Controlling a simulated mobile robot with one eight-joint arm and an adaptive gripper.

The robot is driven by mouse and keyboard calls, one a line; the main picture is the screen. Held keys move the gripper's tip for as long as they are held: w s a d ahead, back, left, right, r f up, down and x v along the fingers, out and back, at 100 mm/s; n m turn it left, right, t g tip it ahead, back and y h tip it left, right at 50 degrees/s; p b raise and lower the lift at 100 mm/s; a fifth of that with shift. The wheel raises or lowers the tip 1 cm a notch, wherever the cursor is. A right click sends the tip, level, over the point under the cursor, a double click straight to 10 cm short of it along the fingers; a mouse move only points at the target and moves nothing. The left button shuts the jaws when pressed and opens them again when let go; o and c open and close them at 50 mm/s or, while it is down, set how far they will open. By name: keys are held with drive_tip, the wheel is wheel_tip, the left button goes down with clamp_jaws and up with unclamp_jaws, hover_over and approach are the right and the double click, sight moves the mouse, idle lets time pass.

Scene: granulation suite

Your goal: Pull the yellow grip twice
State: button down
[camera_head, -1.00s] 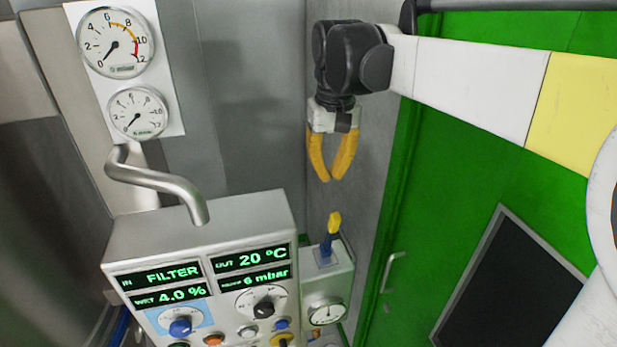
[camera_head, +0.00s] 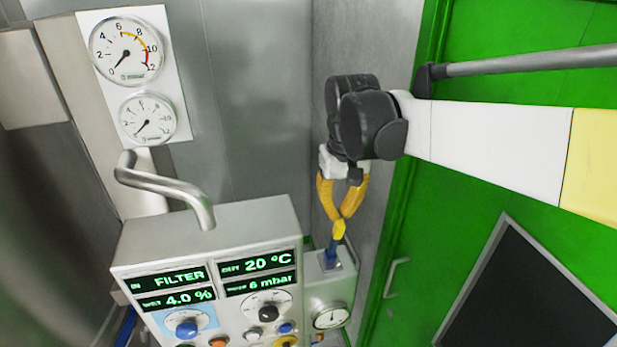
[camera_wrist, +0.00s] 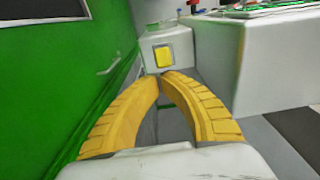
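The yellow grip (camera_head: 338,230) tops a blue lever on a small grey box (camera_head: 326,288) at the right of the control panel. It shows in the wrist view as a yellow block (camera_wrist: 163,55) just beyond the fingertips. My gripper (camera_head: 341,217) has two curved yellow fingers pointing down, with the tips drawn together directly above the grip. In the wrist view my gripper (camera_wrist: 160,75) has its tips almost meeting, with the grip still in full sight past them. Whether the tips touch the grip is unclear.
The control panel (camera_head: 206,250) with displays, knobs and buttons stands left of the box. A bent metal pipe (camera_head: 170,186) and two gauges are above it. A gauge (camera_head: 331,316) sits on the box front. A green door (camera_head: 460,215) with a handle is at right.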

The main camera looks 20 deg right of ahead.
drive_tip(key=shift+s+f+t, duration=0.1)
drive_tip(key=shift+s+t, duration=0.4)
drive_tip(key=shift+s, duration=0.1)
drive_tip(key=s+f+t, duration=0.7)
drive_tip(key=s, duration=0.3)
drive_tip(key=shift+s+f+t+p, duration=0.15)
drive_tip(key=shift+s+t+p, duration=0.15)
drive_tip(key=shift+p, duration=0.15)
idle(0.6)
